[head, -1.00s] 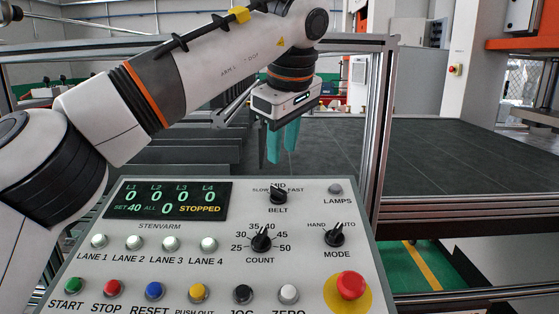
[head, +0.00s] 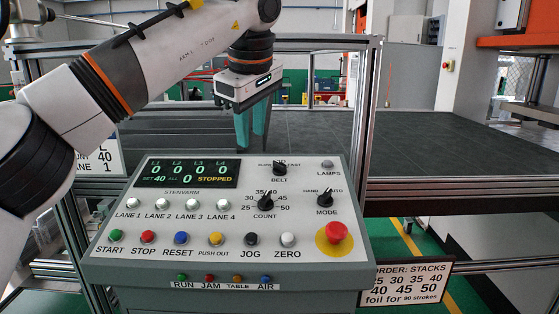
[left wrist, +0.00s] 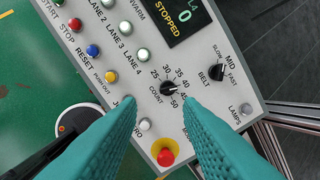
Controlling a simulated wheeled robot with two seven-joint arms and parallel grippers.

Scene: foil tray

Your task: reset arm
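My left gripper (head: 252,142) hangs above the far edge of the control panel (head: 110,228), its two teal fingers pointing down, apart and empty. In the left wrist view, the fingertips (left wrist: 158,98) are on either side of the COUNT knob (left wrist: 170,88), with no visible contact. The panel display (head: 188,174) reads STOPPED, SET 40 and zeros for the lanes. The blue RESET button (head: 181,238) is in the bottom row; it also shows in the left wrist view (left wrist: 93,50). My right gripper is not in view.
A red emergency stop (head: 336,233) stands at the panel's right. A sign about stacks (head: 408,282) hangs below it. A metal frame post (head: 361,120) rises behind the panel. A wide dark table (head: 440,145) lies behind to the right, its visible top clear.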

